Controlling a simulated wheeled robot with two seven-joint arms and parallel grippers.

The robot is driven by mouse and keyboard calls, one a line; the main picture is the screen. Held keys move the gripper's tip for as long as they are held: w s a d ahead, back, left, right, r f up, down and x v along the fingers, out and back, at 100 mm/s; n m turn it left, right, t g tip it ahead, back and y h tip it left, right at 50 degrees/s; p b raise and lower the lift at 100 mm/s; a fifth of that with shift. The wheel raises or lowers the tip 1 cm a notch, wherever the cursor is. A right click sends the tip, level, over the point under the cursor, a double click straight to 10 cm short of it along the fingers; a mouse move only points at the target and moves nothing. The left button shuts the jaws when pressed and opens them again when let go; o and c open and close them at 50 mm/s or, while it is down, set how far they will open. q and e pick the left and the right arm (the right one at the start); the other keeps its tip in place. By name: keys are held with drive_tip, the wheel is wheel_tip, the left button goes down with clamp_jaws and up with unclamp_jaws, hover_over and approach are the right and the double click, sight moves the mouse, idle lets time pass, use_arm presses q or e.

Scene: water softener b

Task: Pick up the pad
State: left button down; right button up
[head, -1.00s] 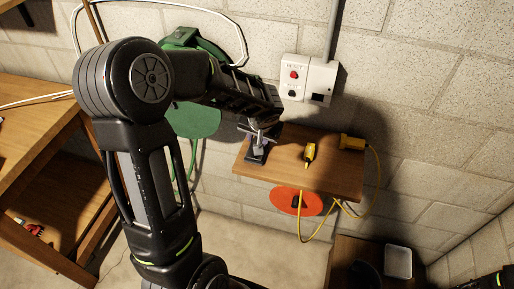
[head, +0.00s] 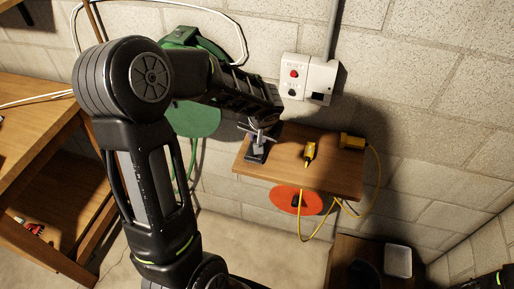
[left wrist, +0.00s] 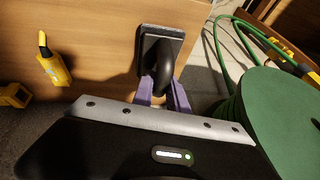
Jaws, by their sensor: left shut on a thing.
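The pad (head: 257,154) is a small dark block with a black curved handle, at the left end of the wooden shelf (head: 330,180). In the left wrist view the pad (left wrist: 151,44) shows its grey-edged base with the handle rising toward me. My left gripper (head: 262,136) is above the pad, its purple fingers shut on the handle; they also show in the left wrist view (left wrist: 162,96). The gripper's housing hides part of the handle. I cannot tell whether the base touches the shelf. My right gripper is not in view.
A yellow tool (head: 310,152) and a yellow box (head: 352,142) with a cable lie on the shelf. A switch box (head: 307,78) is on the wall above. A green reel (head: 195,118) hangs left of the shelf. A red disc (head: 290,200) is below it.

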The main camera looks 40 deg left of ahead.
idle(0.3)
use_arm(q)
wheel_tip(320, 180, up, 10)
drive_tip(key=shift+b, duration=0.45)
idle(0.4)
drive_tip(key=c, duration=1.8)
unclamp_jaws()
clamp_jaws()
drive_tip(key=shift+d+f, duration=0.1)
